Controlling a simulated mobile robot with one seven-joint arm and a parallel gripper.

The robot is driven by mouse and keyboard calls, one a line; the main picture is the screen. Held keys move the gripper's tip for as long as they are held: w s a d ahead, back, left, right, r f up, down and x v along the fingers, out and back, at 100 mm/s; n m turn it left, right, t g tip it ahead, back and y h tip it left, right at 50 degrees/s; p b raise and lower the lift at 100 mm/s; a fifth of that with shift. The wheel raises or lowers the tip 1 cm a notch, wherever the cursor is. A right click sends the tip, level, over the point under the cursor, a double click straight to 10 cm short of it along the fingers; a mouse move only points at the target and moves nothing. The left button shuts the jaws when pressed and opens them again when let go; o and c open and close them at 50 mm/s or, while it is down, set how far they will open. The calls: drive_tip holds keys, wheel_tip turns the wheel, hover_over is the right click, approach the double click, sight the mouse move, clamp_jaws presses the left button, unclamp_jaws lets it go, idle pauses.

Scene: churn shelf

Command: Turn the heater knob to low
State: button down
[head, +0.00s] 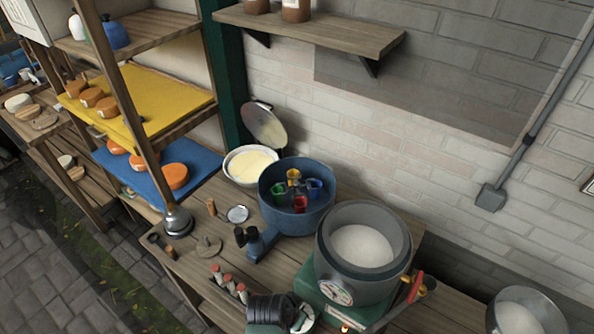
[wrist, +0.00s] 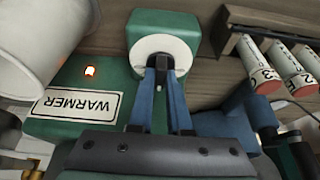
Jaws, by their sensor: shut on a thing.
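The green heater (head: 312,283) stands on the wooden bench under a grey pot (head: 325,240) of white liquid. In the wrist view its WARMER label (wrist: 75,103) appears upside down beside a lit orange lamp (wrist: 90,71). The heater knob (wrist: 150,68) has a white round face at the end of a green housing. My gripper (wrist: 164,68) is shut on the knob, its blue fingers over the white face. The fingers hide the knob's middle, so its setting cannot be read. In the head view, my gripper (head: 290,314) is at the bottom edge, by the white dial.
A rack of red-capped tubes (head: 228,284) stands close left of my gripper. A blue tub (head: 275,210) with small coloured cups and a blue microscope-like tool (head: 257,246) are behind. Another pot (head: 520,312) stands at right.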

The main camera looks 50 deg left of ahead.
drive_tip(key=c, duration=0.9)
unclamp_jaws()
drive_tip(key=shift+o, duration=0.2)
drive_tip(key=shift+s+r, duration=0.1)
drive_tip(key=shift+r, duration=0.05)
drive_tip(key=b+v, duration=0.1)
drive_tip(key=v, duration=1.1)
drive_tip(key=shift+s+r, duration=0.2)
drive_tip(key=shift+r, duration=0.05)
drive_tip(key=shift+d, duration=0.1)
